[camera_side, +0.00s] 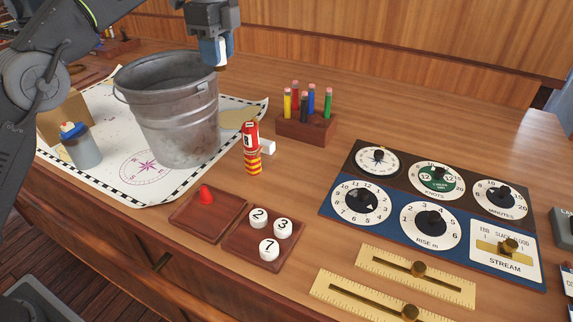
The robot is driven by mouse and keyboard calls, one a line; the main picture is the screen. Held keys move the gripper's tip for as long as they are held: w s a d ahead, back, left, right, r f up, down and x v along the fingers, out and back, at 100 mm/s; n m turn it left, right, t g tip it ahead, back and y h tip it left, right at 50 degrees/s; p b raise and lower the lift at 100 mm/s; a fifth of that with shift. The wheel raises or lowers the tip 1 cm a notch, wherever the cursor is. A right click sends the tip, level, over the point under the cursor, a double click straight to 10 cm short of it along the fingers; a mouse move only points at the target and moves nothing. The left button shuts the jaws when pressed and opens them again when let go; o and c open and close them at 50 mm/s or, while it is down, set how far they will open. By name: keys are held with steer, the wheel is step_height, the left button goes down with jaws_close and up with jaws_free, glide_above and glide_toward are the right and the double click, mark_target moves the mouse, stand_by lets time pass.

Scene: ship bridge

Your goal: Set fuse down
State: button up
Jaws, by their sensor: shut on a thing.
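My gripper (220,62) is at the top of the side view, pointing down. It shows just above and over the right rim of the grey metal bucket (175,115). Its blue-sided fingers are shut on a small white piece (221,52), which seems to be the fuse. The fingers hide much of it, so its full shape cannot be told. The piece is held up off the table.
A striped red-and-yellow post (252,160) and a pencil block (305,128) stand right of the bucket. Two small wooden trays (180,211) lie in front. A dial panel (400,190) and brass rulers (450,287) fill the right. Bare table shows behind the pencil block.

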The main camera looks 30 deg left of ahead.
steer(key=d+f+m, duration=0.3)
steer(key=d+m, duration=0.3)
steer(key=d, duration=0.4)
steer(key=m, duration=0.6)
glide_above(287, 188)
step_height(287, 188, down, 14)
steer(key=shift+f, duration=2.7)
steer(key=shift+f, duration=0.15)
steer(key=o, duration=0.9)
step_height(287, 188, up, 12)
steer(key=shift+r, duration=0.2)
